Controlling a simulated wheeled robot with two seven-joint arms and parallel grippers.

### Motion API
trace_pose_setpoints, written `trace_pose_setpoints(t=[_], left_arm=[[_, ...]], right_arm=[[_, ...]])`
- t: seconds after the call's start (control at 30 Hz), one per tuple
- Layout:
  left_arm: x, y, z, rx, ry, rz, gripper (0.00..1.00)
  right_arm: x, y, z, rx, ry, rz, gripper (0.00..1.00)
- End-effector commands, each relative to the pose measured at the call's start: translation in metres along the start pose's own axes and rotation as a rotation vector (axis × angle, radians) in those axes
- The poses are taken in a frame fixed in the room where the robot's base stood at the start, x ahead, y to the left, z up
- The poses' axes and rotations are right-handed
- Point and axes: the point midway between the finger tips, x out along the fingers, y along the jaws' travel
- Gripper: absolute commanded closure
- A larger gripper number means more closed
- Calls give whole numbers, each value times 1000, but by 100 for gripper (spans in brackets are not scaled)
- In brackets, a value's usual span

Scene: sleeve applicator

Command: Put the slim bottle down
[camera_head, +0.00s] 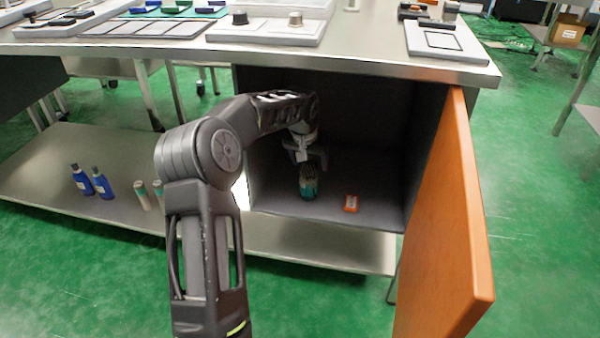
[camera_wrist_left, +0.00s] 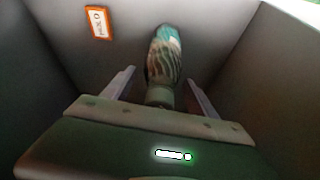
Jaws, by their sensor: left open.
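The slim bottle (camera_head: 307,186) is teal with a dark and light patterned band, and it appears upright on the cabinet floor. It also shows in the left wrist view (camera_wrist_left: 164,62), between and just beyond the fingers. My left gripper (camera_head: 308,162) is inside the open cabinet, directly over the bottle. In the left wrist view its fingers (camera_wrist_left: 160,78) are apart on either side of the bottle, with gaps. The bottle's top is partly hidden by the gripper in the head view. My right gripper is not in view.
The orange door (camera_head: 450,225) stands open on the right. Blue bottles (camera_head: 102,184) and pale slim bottles (camera_head: 141,195) stand on the lower shelf (camera_head: 45,170). The steel tabletop (camera_head: 370,55) is above.

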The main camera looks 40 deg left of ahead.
Motion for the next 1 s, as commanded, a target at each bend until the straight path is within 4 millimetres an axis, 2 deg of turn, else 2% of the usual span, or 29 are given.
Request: trace_pose_setpoints(t=[0.23,0.7,0.87,1.0], left_arm=[[-50,0,-3,0,3,0,33],[-82,0,89,1,1,-1,33],[-88,0,106,1,0,0,33],[-89,0,111,0,0,0,33]], right_arm=[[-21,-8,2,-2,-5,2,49],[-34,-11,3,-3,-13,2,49],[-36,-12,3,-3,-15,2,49],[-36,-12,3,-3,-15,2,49]])
